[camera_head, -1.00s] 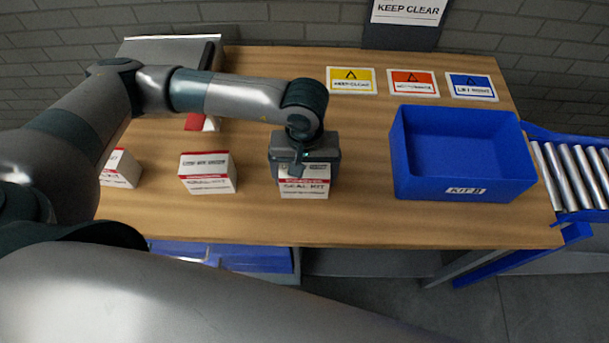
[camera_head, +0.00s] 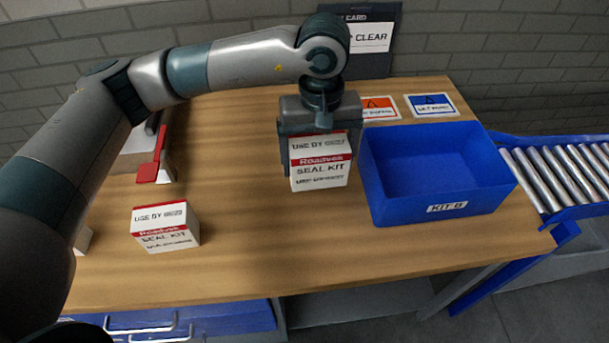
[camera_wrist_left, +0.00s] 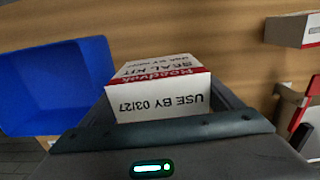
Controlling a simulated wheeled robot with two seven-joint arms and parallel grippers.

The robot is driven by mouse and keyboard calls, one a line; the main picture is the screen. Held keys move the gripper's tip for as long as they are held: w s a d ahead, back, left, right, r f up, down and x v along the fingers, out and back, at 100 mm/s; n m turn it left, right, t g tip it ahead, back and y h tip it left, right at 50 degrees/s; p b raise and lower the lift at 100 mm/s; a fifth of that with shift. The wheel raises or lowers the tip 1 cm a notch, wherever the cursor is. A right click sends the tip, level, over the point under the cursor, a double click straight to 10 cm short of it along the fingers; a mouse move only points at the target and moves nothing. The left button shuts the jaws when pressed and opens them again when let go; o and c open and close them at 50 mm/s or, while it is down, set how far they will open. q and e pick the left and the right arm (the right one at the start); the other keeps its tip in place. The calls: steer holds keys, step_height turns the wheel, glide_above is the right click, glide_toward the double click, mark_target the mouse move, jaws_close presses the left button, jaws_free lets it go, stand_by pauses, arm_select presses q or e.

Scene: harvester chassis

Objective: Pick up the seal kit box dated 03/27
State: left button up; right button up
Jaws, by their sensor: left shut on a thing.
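My left gripper (camera_head: 320,135) is shut on a white seal kit box (camera_head: 320,172) with a red band. It holds the box upright above the table, just left of the blue bin. In the left wrist view the held box (camera_wrist_left: 160,95) reads "USE BY 03/27" and sits between the fingers. Another seal kit box (camera_head: 166,227) stands on the table to the left; its date is too blurred to read. A sliver of a further white box (camera_head: 82,240) shows behind my arm. My right gripper is not in view.
The blue bin (camera_head: 384,206) labelled KIT B stands at the table's right, with a roller conveyor (camera_head: 555,180) beyond it. Orange and blue cards (camera_head: 432,105) lie behind the bin. A red-and-white object (camera_head: 150,172) lies at the left. The table's front middle is clear.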

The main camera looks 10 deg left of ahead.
arm_select(q)
steer(key=shift+w+d+r, duration=0.2)
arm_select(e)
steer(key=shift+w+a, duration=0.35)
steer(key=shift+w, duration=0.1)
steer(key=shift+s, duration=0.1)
